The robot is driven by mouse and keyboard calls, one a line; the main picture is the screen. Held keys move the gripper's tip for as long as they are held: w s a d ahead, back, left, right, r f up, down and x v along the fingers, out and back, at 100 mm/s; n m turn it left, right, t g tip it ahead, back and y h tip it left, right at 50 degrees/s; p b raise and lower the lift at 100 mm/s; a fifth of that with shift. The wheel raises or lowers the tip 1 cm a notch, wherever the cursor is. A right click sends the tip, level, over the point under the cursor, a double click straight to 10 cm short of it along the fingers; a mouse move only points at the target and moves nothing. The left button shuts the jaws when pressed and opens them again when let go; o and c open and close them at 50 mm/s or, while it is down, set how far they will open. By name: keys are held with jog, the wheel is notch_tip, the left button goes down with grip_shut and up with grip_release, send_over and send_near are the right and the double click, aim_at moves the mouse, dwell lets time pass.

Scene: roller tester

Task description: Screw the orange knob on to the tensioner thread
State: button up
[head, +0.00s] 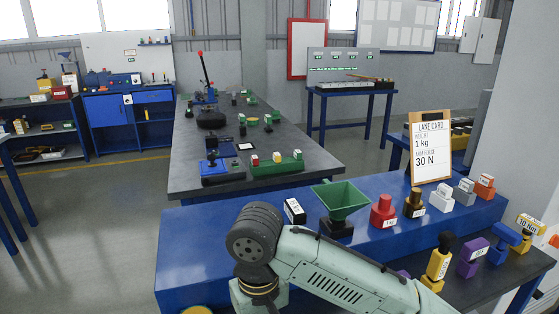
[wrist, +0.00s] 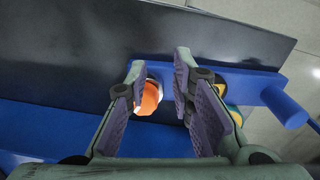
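In the wrist view my gripper (wrist: 160,65) is open, with its two fingers well apart and nothing held between them. A rounded orange thing with a pale lower edge (wrist: 150,98), which may be the orange knob, shows just inside the left finger and is partly hidden by it. It is beyond the fingers, against a blue surface; I cannot tell whether it touches a finger. I cannot make out the tensioner thread in either view. In the head view my arm covers the near middle and my gripper is not visible.
A blue bar with a rounded end (wrist: 286,106) runs to the right in the wrist view. A dark plate (wrist: 60,50) lies to the left. In the head view, a green funnel (head: 341,196) and several labelled weights stand on the blue bench (head: 185,240).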

notch_tip(320, 180, up, 5)
jog(key=shift+r, duration=0.2)
dwell(0.3)
